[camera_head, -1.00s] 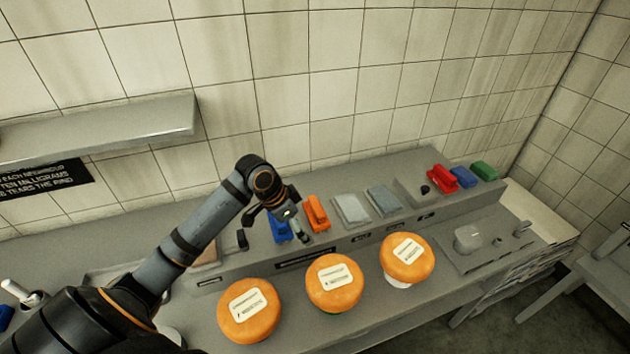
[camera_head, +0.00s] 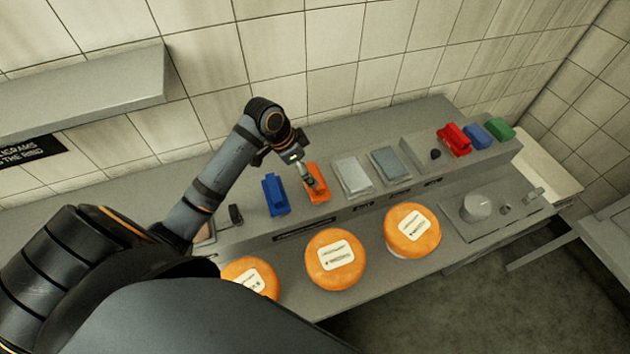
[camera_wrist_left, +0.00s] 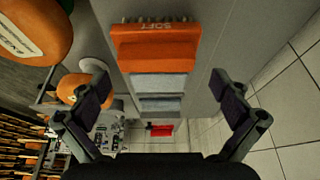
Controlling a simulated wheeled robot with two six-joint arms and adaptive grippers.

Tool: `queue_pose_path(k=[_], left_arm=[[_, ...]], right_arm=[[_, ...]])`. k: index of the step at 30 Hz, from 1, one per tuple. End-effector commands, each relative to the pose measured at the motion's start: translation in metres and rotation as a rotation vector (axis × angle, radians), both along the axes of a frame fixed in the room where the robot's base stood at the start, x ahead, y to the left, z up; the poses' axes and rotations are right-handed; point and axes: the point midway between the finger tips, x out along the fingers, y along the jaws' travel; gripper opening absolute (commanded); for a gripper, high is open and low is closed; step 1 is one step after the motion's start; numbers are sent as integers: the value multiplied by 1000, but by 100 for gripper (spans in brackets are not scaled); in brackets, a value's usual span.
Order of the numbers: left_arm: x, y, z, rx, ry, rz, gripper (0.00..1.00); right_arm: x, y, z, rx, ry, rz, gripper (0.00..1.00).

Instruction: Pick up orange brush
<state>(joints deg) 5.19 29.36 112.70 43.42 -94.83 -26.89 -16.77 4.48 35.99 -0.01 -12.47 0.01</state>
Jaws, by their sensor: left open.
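The orange brush (camera_head: 317,184) lies on the raised back shelf of the counter, just right of a blue brush (camera_head: 274,195). My left gripper (camera_head: 303,172) is over the orange brush in the head view and hides part of it. In the left wrist view the orange brush (camera_wrist_left: 156,48) shows the word SOFT and a row of bristles along its edge. The open fingers of my left gripper (camera_wrist_left: 165,97) stand wide apart, with nothing between them. The brush appears ahead of the fingers, apart from them. My right gripper is not in view.
Grey pads (camera_head: 353,176) lie to the right of the orange brush. Farther right are a red brush (camera_head: 454,139) and more blocks. Orange cheese wheels (camera_head: 335,260) stand on the lower counter in front. A tiled wall rises behind.

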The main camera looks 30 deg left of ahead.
Motion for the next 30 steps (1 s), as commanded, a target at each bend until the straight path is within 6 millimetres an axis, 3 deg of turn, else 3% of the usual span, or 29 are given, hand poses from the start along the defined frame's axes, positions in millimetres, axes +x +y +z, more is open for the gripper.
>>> queue_pose_path(k=[4, 11, 18, 28, 30], left_arm=[[6, -9, -9, -8, 5, 2, 100], [17, -18, -41, -4, 2, 1, 100], [18, -17, -45, -1, 1, 0, 100], [18, -17, -45, -1, 1, 0, 56], [18, -18, -45, -1, -1, 0, 56]], right_arm=[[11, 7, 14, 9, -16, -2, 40], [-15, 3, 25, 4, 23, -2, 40], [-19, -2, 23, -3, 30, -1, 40], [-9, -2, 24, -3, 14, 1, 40], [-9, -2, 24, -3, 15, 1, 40]])
